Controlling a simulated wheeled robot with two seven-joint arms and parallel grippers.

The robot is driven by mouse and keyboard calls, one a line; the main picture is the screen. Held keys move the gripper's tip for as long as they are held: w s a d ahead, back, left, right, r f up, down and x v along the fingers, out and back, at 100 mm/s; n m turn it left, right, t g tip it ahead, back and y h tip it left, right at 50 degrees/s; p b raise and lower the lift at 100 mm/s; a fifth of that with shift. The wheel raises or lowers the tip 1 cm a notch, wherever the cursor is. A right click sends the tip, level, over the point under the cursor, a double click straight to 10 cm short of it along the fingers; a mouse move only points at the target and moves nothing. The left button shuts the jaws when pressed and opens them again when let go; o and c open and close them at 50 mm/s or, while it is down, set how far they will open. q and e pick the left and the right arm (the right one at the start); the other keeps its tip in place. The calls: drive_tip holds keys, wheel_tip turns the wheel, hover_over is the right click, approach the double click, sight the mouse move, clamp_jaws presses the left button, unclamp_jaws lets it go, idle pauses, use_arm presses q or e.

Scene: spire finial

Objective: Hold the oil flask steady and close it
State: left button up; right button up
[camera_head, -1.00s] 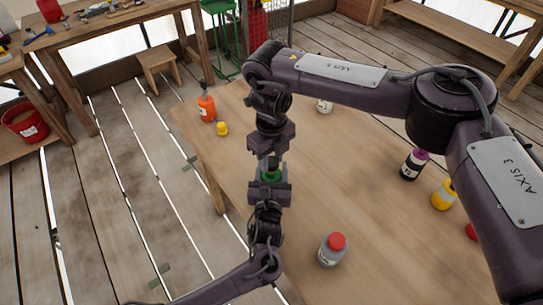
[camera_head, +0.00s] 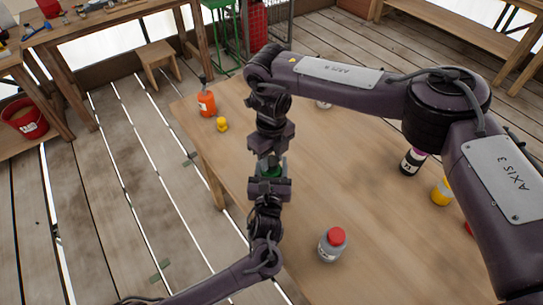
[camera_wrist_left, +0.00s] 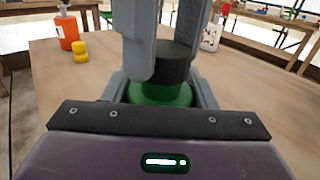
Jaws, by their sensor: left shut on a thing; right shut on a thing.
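The green oil flask (camera_head: 271,172) stands between my two grippers near the left edge of the wooden table, mostly hidden by them. In the left wrist view the green flask (camera_wrist_left: 160,92) has a black cap (camera_wrist_left: 176,62) at its top; whether it is fully seated cannot be told. My left gripper (camera_head: 270,182) is shut around the flask's body from the near side. My right gripper (camera_head: 271,155) points down from above, its grey fingers (camera_wrist_left: 150,50) shut on the cap.
An orange bottle (camera_head: 206,103) and a small yellow item (camera_head: 222,125) stand at the table's far left corner. A grey jar with a red lid (camera_head: 333,244) stands near front. A dark bottle (camera_head: 411,163) and a yellow bottle (camera_head: 441,192) stand to the right. The table's middle is clear.

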drive_tip(key=shift+f, duration=0.6)
